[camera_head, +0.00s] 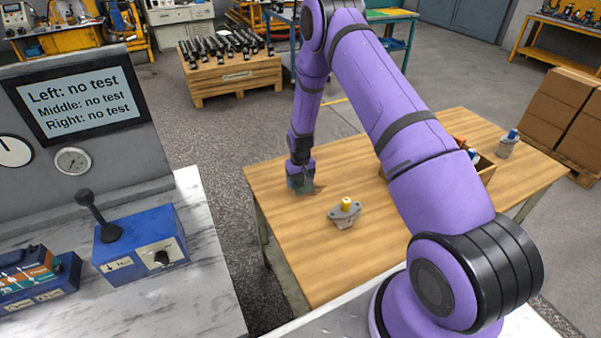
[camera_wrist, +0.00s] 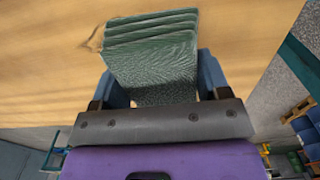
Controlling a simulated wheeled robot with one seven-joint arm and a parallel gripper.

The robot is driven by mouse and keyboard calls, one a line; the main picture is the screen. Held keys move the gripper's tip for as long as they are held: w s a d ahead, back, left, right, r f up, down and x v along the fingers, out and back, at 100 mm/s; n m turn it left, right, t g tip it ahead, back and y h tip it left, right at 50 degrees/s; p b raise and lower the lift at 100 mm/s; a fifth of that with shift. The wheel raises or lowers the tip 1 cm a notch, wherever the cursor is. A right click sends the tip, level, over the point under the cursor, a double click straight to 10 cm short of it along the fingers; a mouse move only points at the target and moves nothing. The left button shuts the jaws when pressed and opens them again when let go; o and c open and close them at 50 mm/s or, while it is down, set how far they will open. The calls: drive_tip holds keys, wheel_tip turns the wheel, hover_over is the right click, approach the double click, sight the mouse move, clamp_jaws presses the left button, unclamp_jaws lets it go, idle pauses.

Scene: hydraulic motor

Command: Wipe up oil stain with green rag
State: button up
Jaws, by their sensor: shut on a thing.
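My gripper (camera_head: 301,184) is low over the left part of the wooden table (camera_head: 290,240). In the wrist view my gripper (camera_wrist: 162,82) is shut on the folded green rag (camera_wrist: 152,48), with a blue finger on each side of it. The rag's layered folded edge faces the table top, and I cannot tell whether it touches the wood. A small brownish mark (camera_wrist: 94,39) shows on the wood just left of the rag; I cannot tell whether it is the oil stain. Any stain under the rag is hidden.
A grey motor part with a yellow top (camera_head: 345,212) stands on the table, in front and right of my gripper. A box of parts (camera_head: 487,172) and another grey part with a blue cap (camera_head: 508,143) are farther right. The front left of the table is clear.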

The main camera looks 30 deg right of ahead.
drive_tip(key=shift+r, duration=2.2)
